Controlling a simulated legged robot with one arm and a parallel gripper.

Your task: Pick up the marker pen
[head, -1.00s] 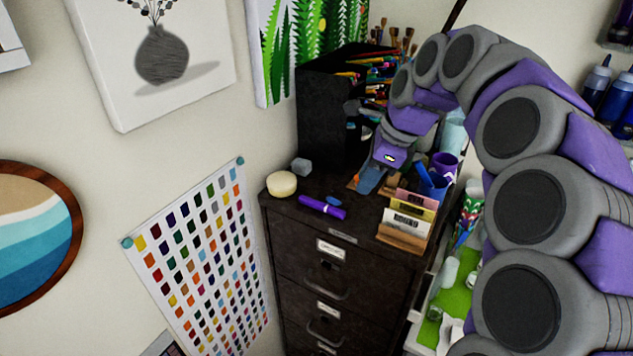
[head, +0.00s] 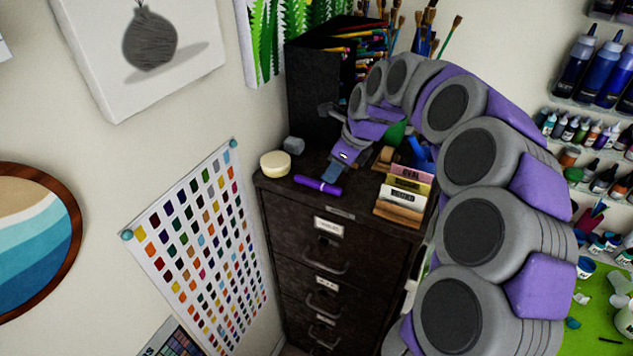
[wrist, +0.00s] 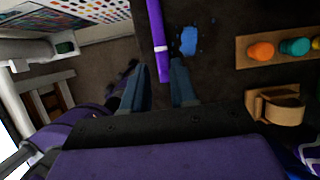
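The purple marker pen (head: 318,185) lies flat on top of the dark drawer cabinet (head: 300,222), near its front edge. My gripper (head: 332,172) is above the cabinet top, close behind the marker in the head view. Whether the fingertips touch the marker cannot be told.
A cream round tub (head: 275,164) and a small grey block (head: 294,144) sit left of the gripper. Stacked labelled boxes (head: 403,195) stand right. A blue paint spot (wrist: 189,40) lies beside the marker. A black organizer (head: 313,90) with pencils stands behind.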

